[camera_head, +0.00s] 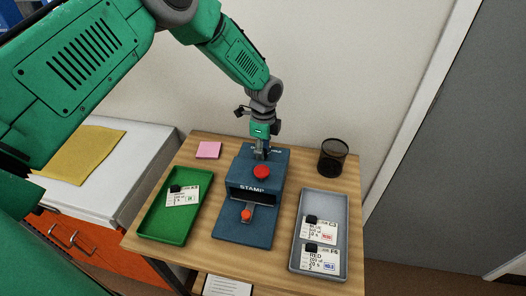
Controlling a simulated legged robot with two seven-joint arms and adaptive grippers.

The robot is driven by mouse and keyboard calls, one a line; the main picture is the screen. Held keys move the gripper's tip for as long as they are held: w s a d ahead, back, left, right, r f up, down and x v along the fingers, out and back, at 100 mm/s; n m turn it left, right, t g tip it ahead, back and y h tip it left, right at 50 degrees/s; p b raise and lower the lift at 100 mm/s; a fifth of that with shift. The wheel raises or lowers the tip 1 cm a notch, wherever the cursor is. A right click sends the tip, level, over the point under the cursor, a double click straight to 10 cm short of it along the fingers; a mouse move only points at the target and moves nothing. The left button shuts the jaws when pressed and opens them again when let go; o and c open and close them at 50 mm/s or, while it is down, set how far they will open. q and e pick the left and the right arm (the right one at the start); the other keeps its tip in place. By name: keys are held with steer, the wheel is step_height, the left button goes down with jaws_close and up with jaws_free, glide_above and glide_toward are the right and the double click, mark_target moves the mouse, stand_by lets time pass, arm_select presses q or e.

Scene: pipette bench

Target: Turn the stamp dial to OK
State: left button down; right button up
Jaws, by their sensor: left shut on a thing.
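The blue stamp machine (278,180) stands in the middle of the wooden table, with "STAMP" on its front. A large red button (262,172) sits on its top and a small orange-red knob (246,215) is low at its front. My left gripper (262,153) points down at the back of the machine's top, behind the red button. It is shut on the stamp dial, which is mostly hidden by the fingers. White lettering beside it is too small to read, so the dial's setting cannot be told. My right gripper is not in view.
A green tray (157,222) with a card (183,196) stands left of the machine. A grey tray (297,238) with two cards stands right. A pink note pad (208,150) and a black mesh cup (332,158) are at the back. The wall is close behind.

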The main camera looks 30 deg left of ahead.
arm_select(q)
steer(key=shift+w+r+n, duration=0.1)
steer(key=shift+w+n, duration=0.05)
steer(key=shift+n, duration=1.75)
steer(key=c, duration=1.3)
jaws_free()
steer(key=shift+w+r, duration=0.15)
steer(key=shift+r, duration=1.8)
steer(key=shift+w+r, duration=0.1)
steer(key=shift+r, duration=1.85)
